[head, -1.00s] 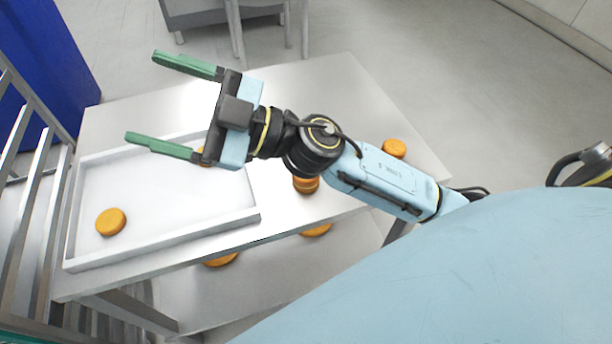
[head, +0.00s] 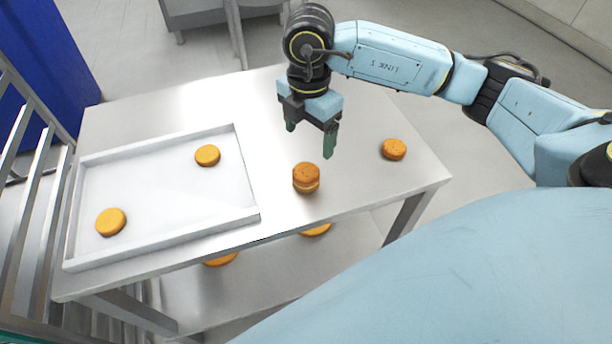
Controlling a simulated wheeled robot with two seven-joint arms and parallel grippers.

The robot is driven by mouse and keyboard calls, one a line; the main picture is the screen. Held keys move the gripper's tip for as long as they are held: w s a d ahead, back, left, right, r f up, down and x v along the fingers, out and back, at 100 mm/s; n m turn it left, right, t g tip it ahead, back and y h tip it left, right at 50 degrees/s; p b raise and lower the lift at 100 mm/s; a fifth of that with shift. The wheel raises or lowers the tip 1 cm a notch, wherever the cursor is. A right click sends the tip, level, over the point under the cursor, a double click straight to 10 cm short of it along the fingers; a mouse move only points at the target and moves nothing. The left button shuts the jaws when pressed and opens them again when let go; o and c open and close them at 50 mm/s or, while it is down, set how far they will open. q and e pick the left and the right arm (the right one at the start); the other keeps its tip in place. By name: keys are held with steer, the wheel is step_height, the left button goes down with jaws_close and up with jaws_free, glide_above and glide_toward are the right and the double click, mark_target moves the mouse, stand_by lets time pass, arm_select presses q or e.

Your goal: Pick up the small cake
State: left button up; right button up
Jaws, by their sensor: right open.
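Several small round orange-brown cakes are in the head view. One cake (head: 306,178), which looks like two layers or two stacked pieces, stands on the bare table (head: 350,190) right of the tray. Another cake (head: 394,149) lies farther right on the table. Two cakes, one at the back (head: 207,155) and one at the front left (head: 111,222), lie in the white tray (head: 160,238). My right gripper (head: 309,143) is open and empty, its green fingers pointing down, above the table just behind the two-layer cake. My left gripper is not in view.
A lower shelf (head: 270,275) under the table holds two more orange pieces, partly hidden by the table edge. A metal rack (head: 30,190) and a blue panel (head: 45,65) stand at the left. The table's back middle is clear.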

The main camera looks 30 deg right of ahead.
mark_target(306, 171)
steer(key=f, duration=1.2)
steer(key=shift+a+f, duration=0.15)
steer(key=shift+a, duration=0.1)
steer(key=shift+c, duration=0.3)
steer(key=c, duration=0.7)
